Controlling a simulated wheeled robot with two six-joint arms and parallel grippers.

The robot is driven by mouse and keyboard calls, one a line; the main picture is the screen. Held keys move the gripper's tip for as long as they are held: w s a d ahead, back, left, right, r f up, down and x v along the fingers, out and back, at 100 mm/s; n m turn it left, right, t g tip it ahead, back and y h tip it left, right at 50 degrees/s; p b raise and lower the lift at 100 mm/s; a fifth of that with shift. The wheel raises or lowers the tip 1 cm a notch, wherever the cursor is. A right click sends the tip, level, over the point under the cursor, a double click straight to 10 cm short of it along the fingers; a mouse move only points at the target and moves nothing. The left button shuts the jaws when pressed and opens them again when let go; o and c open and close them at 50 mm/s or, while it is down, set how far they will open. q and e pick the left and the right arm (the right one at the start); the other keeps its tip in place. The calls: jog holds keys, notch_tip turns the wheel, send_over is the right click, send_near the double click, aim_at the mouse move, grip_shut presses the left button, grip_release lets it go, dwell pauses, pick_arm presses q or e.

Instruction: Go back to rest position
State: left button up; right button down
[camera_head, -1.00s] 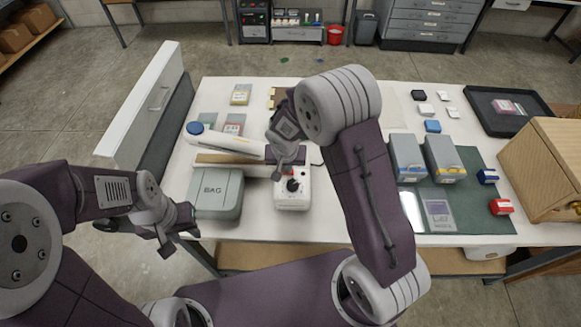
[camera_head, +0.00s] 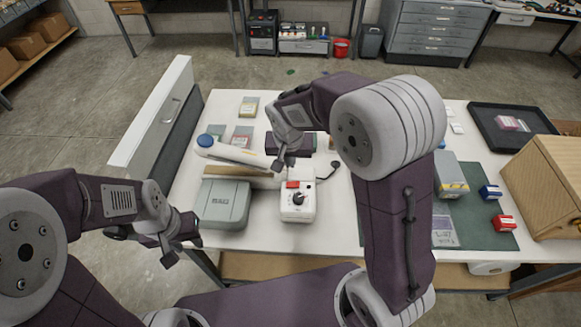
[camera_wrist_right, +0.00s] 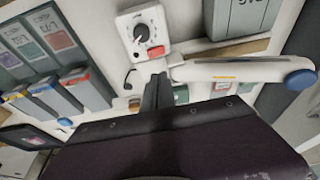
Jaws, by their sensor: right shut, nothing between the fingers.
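My right gripper (camera_head: 283,160) hangs over the middle of the table, its arm bent in from the right. It is shut with nothing between the fingers, pointing down near the white bar with the blue knob (camera_head: 235,153). In the right wrist view its shut fingers (camera_wrist_right: 155,92) show beside the white control box (camera_wrist_right: 143,30). That box also shows in the head view (camera_head: 298,203), below the gripper. My left gripper (camera_head: 178,246) is at the lower left, off the table's front left edge and apart from everything. Its finger gap is not clear.
A grey-green case (camera_head: 224,204) stands on the white table (camera_head: 345,215) left of the control box. A wooden cabinet (camera_head: 548,185) and black tray (camera_head: 487,113) are at the right. My right arm hides boxes on the green mat (camera_head: 472,215).

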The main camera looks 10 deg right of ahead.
jog(key=shift+s+a+r, duration=0.15)
jog(key=shift+a+r, duration=0.1)
jog(key=shift+r, duration=0.05)
jog(key=shift+d, duration=0.1)
jog(key=s+d+f+n+g+b, duration=0.1)
jog(key=s+d+f+b, duration=0.1)
jog(key=s+f, duration=0.3)
jog(key=s+d+f+n+y+b, duration=0.1)
jog(key=s+d+f+n+b, duration=0.1)
jog(key=s, duration=0.9)
notch_tip(320, 180, down, 3)
jog(key=d+b, duration=0.1)
jog(key=d, duration=0.1)
jog(key=shift+d+g, duration=0.3)
jog(key=shift+g, duration=0.1)
